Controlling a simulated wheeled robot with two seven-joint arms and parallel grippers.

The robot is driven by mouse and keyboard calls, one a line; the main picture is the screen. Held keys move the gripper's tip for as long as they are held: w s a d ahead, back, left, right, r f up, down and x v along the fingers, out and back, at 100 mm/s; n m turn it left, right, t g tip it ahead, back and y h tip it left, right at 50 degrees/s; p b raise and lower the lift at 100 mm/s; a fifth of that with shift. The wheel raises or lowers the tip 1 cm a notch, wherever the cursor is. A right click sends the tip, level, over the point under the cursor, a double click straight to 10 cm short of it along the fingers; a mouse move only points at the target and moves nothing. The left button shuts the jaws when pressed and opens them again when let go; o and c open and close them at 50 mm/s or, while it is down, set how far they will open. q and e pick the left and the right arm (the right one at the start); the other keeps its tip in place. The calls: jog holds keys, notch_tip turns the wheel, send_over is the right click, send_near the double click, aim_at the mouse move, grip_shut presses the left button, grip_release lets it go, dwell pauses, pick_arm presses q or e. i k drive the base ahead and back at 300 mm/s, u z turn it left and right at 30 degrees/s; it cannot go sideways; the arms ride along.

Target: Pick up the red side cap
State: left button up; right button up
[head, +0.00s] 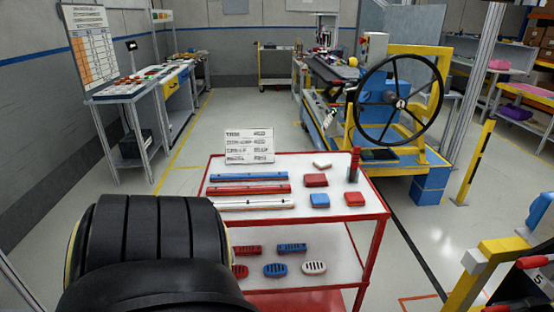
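A red-framed cart (350,216) with a white top stands in front of me. Two red blocks lie on its top: one (316,180) near the middle and one (354,199) close to the right edge. I cannot tell for sure which is the red side cap. A blue block (319,200) lies just left of the right-hand red one. A small white piece (322,165) lies further back. Neither of my grippers shows in the head view.
Blue, red and white strips (249,190) lie on the cart's left side, before a label sign (249,146). Several slotted pieces (275,270) lie on the lower shelf. A red post (354,165) stands at the back right. A steering wheel rig (400,100) stands behind.

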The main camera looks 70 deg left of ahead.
aim_at(354, 199)
jog(key=u, duration=1.25)
jog(key=i, duration=0.25)
